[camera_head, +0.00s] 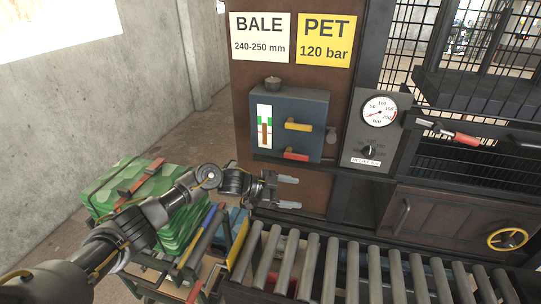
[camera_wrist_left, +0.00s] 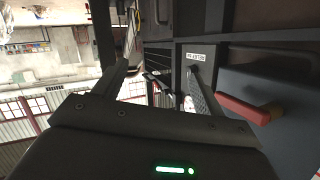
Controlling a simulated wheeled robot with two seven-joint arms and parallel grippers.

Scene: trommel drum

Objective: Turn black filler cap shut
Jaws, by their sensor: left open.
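The black filler cap (camera_head: 272,83) sits on top of the blue-grey box (camera_head: 300,108) on the brown panel, near its left end in the head view. I cannot tell from here how far it is turned. My left gripper (camera_head: 290,192) is open and empty, in front of the panel, below the box and well apart from the cap. In the left wrist view its fingers (camera_wrist_left: 160,85) are spread with nothing between them. The cap does not show in the left wrist view. My right gripper is not in view.
The box carries a yellow lever (camera_head: 298,126) and a red lever (camera_head: 295,155); a red handle (camera_wrist_left: 243,109) shows close in the left wrist view. A gauge panel (camera_head: 371,130) stands right of the box. Rollers (camera_head: 330,270) and green bales (camera_head: 115,185) lie below.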

